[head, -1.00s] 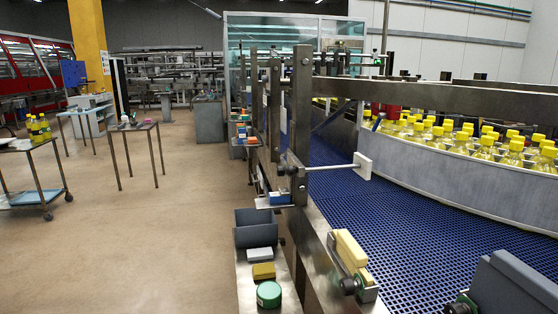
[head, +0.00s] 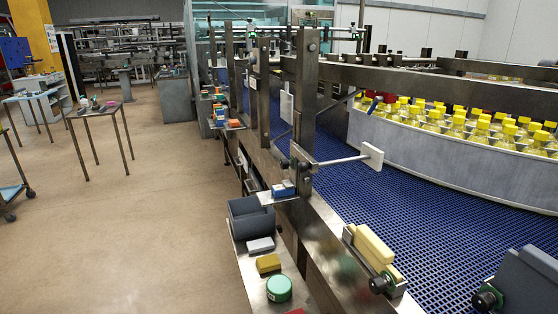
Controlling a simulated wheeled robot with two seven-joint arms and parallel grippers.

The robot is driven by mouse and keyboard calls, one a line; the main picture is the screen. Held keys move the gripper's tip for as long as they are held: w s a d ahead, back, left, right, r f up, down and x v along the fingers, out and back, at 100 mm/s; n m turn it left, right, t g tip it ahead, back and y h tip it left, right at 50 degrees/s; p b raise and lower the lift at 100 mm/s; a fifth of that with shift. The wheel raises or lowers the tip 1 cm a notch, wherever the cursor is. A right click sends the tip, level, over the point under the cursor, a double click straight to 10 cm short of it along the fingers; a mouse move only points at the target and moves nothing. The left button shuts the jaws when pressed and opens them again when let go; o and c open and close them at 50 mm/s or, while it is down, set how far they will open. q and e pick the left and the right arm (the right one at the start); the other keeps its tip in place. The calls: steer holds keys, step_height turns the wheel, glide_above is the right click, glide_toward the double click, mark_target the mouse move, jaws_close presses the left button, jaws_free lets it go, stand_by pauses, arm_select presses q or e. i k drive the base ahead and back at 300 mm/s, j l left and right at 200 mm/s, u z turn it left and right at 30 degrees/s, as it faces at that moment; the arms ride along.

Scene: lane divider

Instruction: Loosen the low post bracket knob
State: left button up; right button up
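A steel post (head: 306,90) stands at the near edge of the blue conveyor (head: 400,215). Low on it is a bracket (head: 300,157) with a dark round knob (head: 284,163) on its left side. A thin rod (head: 340,160) runs from the bracket over the belt to a white plate (head: 371,156). Farther down the rail, a bracket with a yellow block (head: 371,249) has its own black knob (head: 378,285).
A narrow steel shelf (head: 247,262) along the conveyor holds a dark bin (head: 251,219), a grey block, a yellow block (head: 268,263) and a green round tin (head: 279,289).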

mark_target(285, 163)
steer(key=i+j+z, duration=0.25)
steer(key=i+j, duration=0.15)
steer(key=j, duration=0.25)
steer(key=i+j+z, duration=0.15)
steer(key=j, duration=0.2)
steer(key=i+j+z, duration=0.1)
steer(key=j, duration=0.25)
steer(key=i+j+z, duration=0.15)
steer(key=j, duration=0.25)
steer(key=i+j+z, duration=0.1)
steer(key=j, duration=0.25)
steer(key=i+j+z, duration=0.15)
steer(key=j, duration=0.2)
steer(key=i+j+z, duration=0.1)
steer(key=j, duration=0.25)
steer(key=i+j+z, duration=0.1)
steer(key=j, duration=0.25)
steer(key=i+j+z, duration=0.15)
steer(key=j, duration=0.25)
steer(key=i, duration=0.05)
